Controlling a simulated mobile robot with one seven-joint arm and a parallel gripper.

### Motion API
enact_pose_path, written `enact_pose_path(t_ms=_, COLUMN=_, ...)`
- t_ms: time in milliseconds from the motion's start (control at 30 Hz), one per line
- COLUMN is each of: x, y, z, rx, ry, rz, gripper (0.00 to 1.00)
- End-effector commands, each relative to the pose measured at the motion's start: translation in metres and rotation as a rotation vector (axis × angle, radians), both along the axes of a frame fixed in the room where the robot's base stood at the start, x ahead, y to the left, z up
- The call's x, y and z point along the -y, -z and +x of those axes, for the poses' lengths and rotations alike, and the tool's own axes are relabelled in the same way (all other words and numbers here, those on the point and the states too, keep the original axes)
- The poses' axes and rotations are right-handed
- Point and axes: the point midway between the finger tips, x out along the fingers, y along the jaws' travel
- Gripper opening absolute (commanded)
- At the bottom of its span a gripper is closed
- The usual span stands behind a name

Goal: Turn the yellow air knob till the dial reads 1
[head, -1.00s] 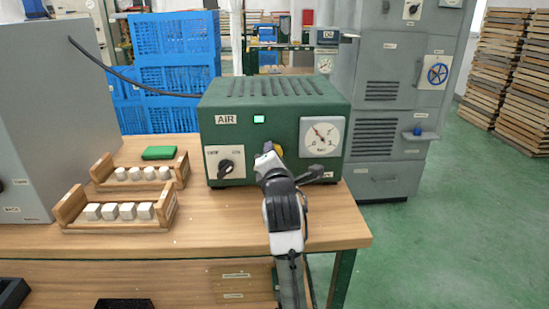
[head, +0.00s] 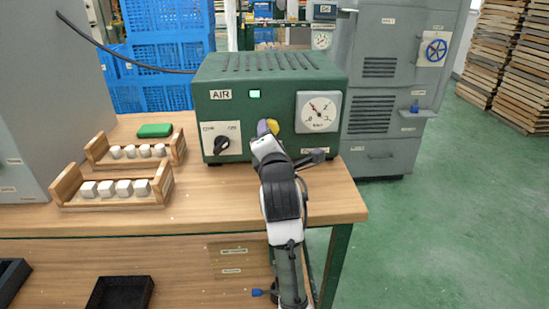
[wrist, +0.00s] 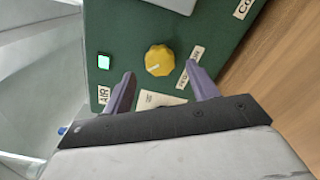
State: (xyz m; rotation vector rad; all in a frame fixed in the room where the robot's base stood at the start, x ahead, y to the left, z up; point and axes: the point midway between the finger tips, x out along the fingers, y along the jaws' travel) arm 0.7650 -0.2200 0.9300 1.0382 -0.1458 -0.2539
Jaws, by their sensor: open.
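The green AIR box (head: 240,110) stands on the bench. Its white dial (head: 319,112) is at the right of the front face, with the needle pointing up and left; its numbers are too small to read surely. The yellow air knob (wrist: 159,60) shows in the wrist view with a pale pointer line; in the head view it is mostly hidden behind my gripper (head: 266,128). In the wrist view my gripper (wrist: 161,84) is open, its purple fingers spread to either side of the knob and not visibly touching it.
A black selector knob (head: 222,144) and a lit green lamp (head: 254,93) are on the same face. Wooden racks with white blocks (head: 115,188) and a green block (head: 155,130) lie left. A grey cabinet (head: 50,110) stands far left.

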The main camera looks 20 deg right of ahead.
Motion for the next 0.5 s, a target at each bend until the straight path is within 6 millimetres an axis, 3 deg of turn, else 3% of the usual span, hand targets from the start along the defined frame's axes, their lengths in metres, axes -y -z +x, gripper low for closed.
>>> enact_pose_path(t_ms=300, x=-0.021, y=0.003, z=-0.076, rx=0.003, ry=0.002, rz=-0.002, gripper=0.59)
enact_pose_path(t_ms=500, x=-0.025, y=0.004, z=-0.089, rx=0.003, ry=0.000, rz=-0.003, gripper=0.59)
